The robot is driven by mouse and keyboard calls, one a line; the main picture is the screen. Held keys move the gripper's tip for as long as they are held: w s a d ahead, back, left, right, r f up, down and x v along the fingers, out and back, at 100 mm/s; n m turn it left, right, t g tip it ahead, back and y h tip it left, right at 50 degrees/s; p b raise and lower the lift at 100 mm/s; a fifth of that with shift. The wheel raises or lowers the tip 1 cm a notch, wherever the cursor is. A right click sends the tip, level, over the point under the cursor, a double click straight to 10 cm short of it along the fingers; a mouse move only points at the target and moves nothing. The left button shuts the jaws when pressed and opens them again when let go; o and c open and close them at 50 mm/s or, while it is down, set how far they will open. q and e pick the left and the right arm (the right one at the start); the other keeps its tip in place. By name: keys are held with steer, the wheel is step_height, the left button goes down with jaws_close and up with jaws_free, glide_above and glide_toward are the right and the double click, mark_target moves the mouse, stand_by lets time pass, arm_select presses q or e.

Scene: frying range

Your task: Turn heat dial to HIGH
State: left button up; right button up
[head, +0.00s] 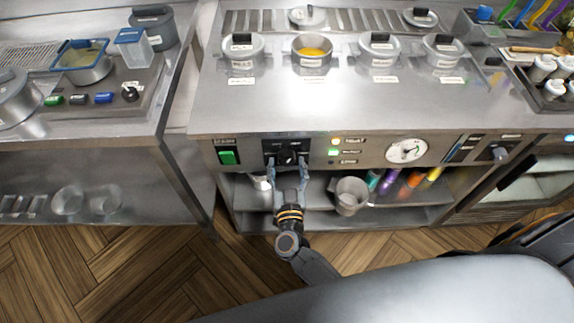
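The heat dial (287,157) is a black knob on a dark plate in the front panel of the steel counter. Its pointer direction is too small to read surely. My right gripper (287,168) is at the dial from the front, with its two fingers apart, one on each side just below the knob. I cannot tell whether the fingers touch it. The arm comes up from below. My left gripper is not in view.
A green switch (228,157) is left of the dial; indicator lamps (335,152) and a round gauge (407,151) are to its right. Lidded pots (242,50) sit in the counter top. A metal cup (351,194) stands on the shelf below. Another counter is at left.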

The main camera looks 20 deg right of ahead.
steer(key=c, duration=0.9)
steer(key=shift+m, duration=0.9)
steer(key=m, duration=0.3)
steer(key=shift+b, duration=0.4)
steer(key=m+b, duration=0.1)
steer(key=m, duration=0.6)
steer(key=shift+b, duration=0.4)
